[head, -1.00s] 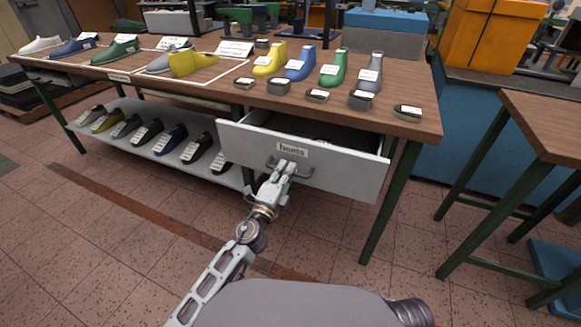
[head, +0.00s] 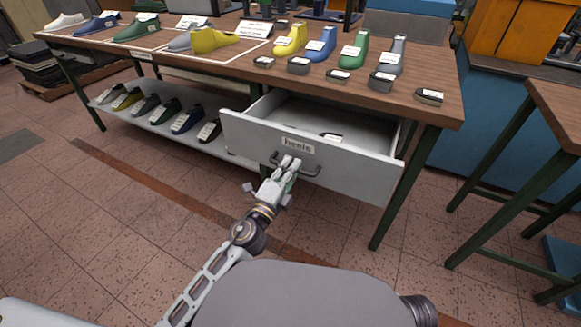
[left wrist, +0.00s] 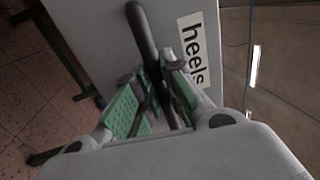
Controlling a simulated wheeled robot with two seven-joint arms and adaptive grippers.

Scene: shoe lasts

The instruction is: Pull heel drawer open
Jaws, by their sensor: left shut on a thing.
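The heel drawer (head: 350,173) is a grey drawer labelled "heels" under the wooden table, pulled well out so its inside shows. A dark item with a white label (head: 331,136) lies in it. My left gripper (head: 287,167) is at the drawer's front, shut on the dark bar handle (head: 310,172). In the left wrist view the handle (left wrist: 143,35) runs between the green-padded fingers (left wrist: 150,100), beside the "heels" label (left wrist: 193,50). My right gripper is not in view.
The wooden table (head: 440,77) carries several coloured shoe lasts and dark heel pieces. A lower shelf (head: 150,132) at left holds more lasts. Another table (head: 560,110) stands at right. The tiled floor in front of the drawer is clear.

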